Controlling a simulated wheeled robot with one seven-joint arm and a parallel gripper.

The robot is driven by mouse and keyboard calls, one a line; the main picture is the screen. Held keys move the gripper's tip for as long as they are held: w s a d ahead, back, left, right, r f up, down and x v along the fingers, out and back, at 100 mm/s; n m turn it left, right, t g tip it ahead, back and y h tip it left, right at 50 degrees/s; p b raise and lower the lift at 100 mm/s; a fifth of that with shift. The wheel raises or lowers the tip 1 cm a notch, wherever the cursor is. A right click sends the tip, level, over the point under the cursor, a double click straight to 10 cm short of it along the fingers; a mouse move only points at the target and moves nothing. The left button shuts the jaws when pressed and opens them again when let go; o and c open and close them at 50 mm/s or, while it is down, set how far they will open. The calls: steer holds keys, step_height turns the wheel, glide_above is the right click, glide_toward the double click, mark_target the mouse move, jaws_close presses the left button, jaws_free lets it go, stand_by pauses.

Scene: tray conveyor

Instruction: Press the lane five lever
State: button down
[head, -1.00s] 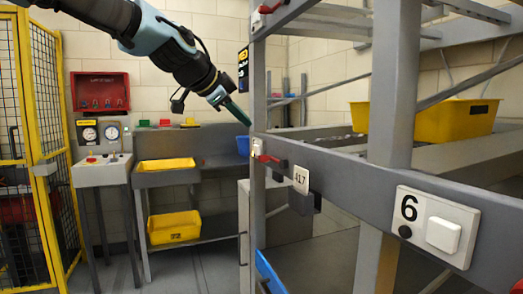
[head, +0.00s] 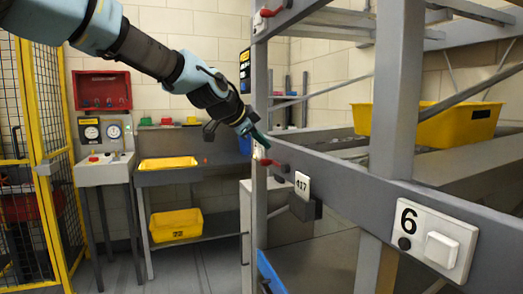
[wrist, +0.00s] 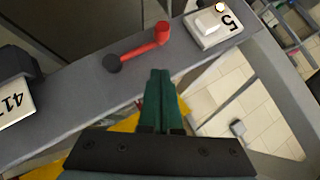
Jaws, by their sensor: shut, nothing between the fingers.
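The lane five lever is a red handle (wrist: 148,46) with a dark round end, mounted on a grey rail (wrist: 70,95) beside a white plate marked 5 (wrist: 213,24). In the head view the red lever (head: 273,164) shows on the rail near the upright post. My gripper (head: 264,146) is just above it in the head view. In the wrist view its green fingers (wrist: 160,75) are together and empty, pointing toward the rail just below the lever. A small gap seems to separate them; contact cannot be told for certain.
A 417 sign (head: 302,186) and a dark box hang on the rail, with a plate marked 6 (head: 432,238) nearer. Another red lever (head: 272,9) is higher on the post. Yellow bins (head: 440,123) sit behind the frame. Floor shows at left centre.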

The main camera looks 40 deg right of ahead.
mark_target(269, 159)
steer(key=shift+w+d+f+p, duration=0.25)
steer(key=shift+w+f, duration=0.1)
steer(key=shift+f, duration=0.3)
steer(key=shift+w+d+f+p, duration=0.2)
steer(key=shift+w+f+p, duration=0.15)
steer(key=shift+f, duration=0.25)
steer(key=shift+w+d+f+p, duration=0.25)
steer(key=shift+w+f, duration=0.1)
steer(key=shift+f, duration=0.3)
